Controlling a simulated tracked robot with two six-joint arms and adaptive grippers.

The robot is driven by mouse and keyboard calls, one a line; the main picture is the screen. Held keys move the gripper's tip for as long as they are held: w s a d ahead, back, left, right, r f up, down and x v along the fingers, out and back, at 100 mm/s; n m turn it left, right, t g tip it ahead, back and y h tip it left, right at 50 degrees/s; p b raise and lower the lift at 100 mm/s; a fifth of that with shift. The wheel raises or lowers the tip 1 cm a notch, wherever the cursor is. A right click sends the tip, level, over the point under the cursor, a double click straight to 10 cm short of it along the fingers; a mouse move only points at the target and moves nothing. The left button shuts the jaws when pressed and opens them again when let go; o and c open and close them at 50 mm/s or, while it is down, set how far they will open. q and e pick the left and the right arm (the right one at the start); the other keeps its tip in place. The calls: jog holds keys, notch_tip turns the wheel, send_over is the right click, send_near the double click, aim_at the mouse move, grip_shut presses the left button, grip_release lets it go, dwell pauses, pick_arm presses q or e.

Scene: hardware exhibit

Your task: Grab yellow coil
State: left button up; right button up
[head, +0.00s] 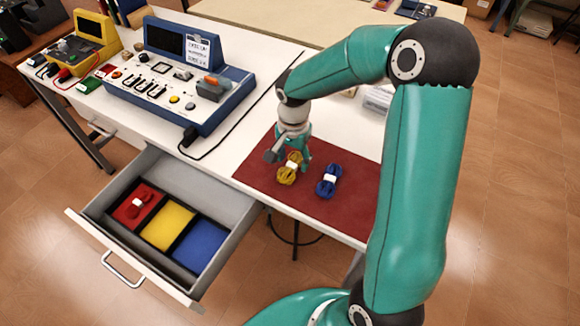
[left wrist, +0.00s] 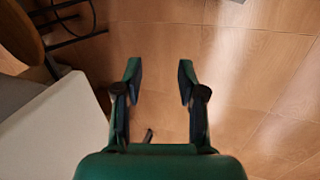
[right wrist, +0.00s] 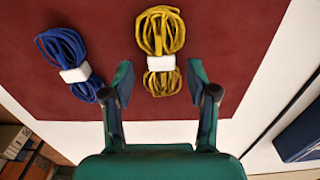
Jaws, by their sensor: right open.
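The yellow coil (head: 288,176), tied with a white band, lies on the red mat (head: 332,216). In the right wrist view the yellow coil (right wrist: 160,82) shows between and just beyond the fingertips of my right gripper (right wrist: 160,75), its length running along the fingers. My right gripper (head: 288,155) is open and low over the coil in the head view; I cannot tell whether it touches. My left gripper (left wrist: 160,72) is open and empty, with bare floor behind it; it is not in the head view.
A blue coil (head: 328,181) lies on the mat right of the yellow one. An open drawer (head: 100,235) has red, yellow and blue compartments; a red coil (head: 133,206) lies in the red one. A blue instrument (head: 178,85) with a black cable stands on the table.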

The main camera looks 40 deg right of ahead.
jog(key=shift+f, duration=0.85)
grip_shut()
jog(key=shift+r, duration=0.15)
